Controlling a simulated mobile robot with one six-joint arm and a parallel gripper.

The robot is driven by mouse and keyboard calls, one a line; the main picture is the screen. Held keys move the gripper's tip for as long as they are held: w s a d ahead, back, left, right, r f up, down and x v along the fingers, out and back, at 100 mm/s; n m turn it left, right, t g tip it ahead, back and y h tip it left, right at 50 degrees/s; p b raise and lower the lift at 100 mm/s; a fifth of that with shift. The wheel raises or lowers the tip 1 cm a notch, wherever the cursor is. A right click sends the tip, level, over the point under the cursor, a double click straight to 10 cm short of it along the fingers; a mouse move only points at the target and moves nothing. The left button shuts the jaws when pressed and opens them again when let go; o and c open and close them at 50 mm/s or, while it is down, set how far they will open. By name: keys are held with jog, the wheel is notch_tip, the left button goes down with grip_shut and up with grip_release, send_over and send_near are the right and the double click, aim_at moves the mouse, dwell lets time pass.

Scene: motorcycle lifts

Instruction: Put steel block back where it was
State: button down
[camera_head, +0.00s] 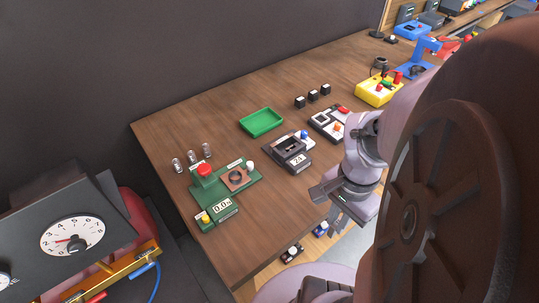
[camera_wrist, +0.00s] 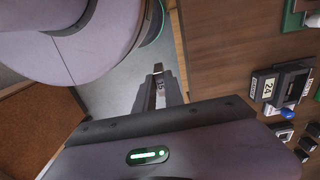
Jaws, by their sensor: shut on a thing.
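My gripper (camera_head: 337,219) hangs beside the near edge of the workbench, right of the middle in the head view. In the head view I cannot make the block out clearly.
The wooden bench (camera_head: 165,135) holds a green fixture (camera_head: 247,190) with a 0.0 display, a dark slotted device (camera_head: 288,155), a green tray (camera_head: 262,122) and several small black and clear pieces. A gauge box (camera_head: 72,236) stands at left. Bare bench lies around the tray.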

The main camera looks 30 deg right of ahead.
jog(key=shift+r, duration=0.2)
jog(key=w+d+p, duration=0.1)
jog(key=w+p, duration=0.1)
jog(key=w, duration=0.3)
jog(key=w+d+f+p, duration=0.1)
jog(key=w+p, duration=0.1)
jog(key=w, duration=0.3)
jog(key=w+d+f+p, duration=0.1)
jog(key=w+p, duration=0.1)
jog(key=w, duration=0.4)
jog(key=shift+d+p, duration=0.4)
notch_tip(320, 180, down, 3)
jog(key=shift+s+f+b, duration=0.1)
jog(key=shift+s+b, duration=0.05)
jog(key=shift+b, duration=0.4)
jog(key=shift+f, duration=0.15)
jog(key=c, duration=1.4)
grip_release()
jog(key=shift+c, duration=0.2)
